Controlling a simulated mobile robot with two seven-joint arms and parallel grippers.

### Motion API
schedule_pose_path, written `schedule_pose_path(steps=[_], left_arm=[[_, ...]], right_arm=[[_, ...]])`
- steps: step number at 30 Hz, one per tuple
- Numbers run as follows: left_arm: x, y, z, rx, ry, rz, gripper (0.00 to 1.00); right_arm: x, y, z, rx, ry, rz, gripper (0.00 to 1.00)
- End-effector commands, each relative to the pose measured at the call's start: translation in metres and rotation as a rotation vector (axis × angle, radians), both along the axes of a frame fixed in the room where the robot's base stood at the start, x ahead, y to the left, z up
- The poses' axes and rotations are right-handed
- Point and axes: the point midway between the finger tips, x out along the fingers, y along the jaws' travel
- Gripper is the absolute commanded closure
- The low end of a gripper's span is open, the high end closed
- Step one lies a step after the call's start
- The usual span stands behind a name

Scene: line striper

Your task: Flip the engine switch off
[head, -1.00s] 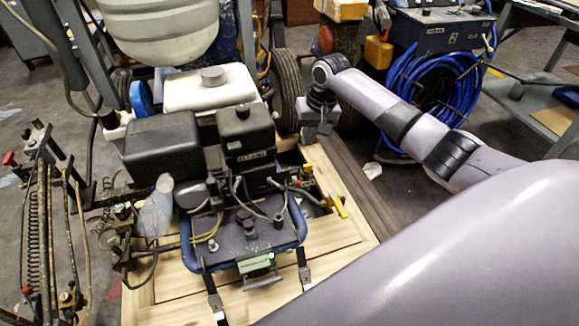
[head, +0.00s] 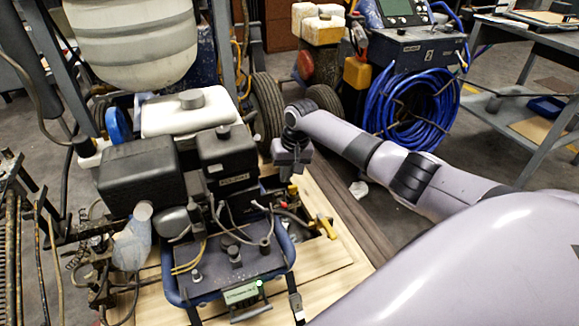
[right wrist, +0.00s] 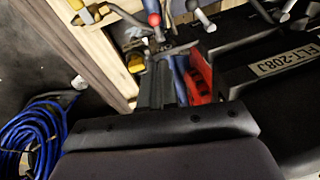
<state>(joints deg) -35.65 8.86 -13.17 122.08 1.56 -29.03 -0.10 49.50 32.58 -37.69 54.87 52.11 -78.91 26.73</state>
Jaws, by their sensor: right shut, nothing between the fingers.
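The engine (head: 228,165) is a black block with a white tank behind it, on a blue-framed machine. Its black housing with a label reading FLT-2083 (right wrist: 284,62) is at the right in the right wrist view. A red part (right wrist: 201,80), possibly the engine switch, sits beside that housing; I cannot make out its position. My right gripper (head: 289,172) is beside the engine's right side, pointing down. In the right wrist view its dark fingers (right wrist: 158,86) are shut and empty, just left of the red part. I cannot tell whether they touch it. My left gripper is out of view.
A yellow handle (head: 326,227) and a red-knobbed lever (right wrist: 154,20) are near the gripper. A wooden pallet (head: 345,240) lies under the machine. A coiled blue hose (head: 415,110) hangs behind my right arm. Grey floor is open beyond the pallet's right side.

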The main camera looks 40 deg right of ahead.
Motion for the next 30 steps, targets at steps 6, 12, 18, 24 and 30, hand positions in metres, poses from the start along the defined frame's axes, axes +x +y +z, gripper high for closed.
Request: schedule_pose_path(steps=[6,12,18,24,30], left_arm=[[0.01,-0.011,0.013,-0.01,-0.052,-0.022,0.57],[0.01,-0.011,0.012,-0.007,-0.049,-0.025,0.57],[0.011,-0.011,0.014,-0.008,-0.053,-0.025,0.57],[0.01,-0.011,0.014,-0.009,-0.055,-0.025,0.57],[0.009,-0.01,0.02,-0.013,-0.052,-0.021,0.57]], right_arm=[[-0.008,0.008,-0.036,-0.001,0.001,0.001,1.0],[-0.016,0.014,-0.049,0.001,0.0,0.001,1.0],[-0.017,0.015,-0.05,0.001,-0.001,0.0,1.0],[-0.017,0.015,-0.05,0.001,-0.001,0.0,1.0],[-0.019,0.015,-0.049,-0.004,-0.019,0.0,1.0]])
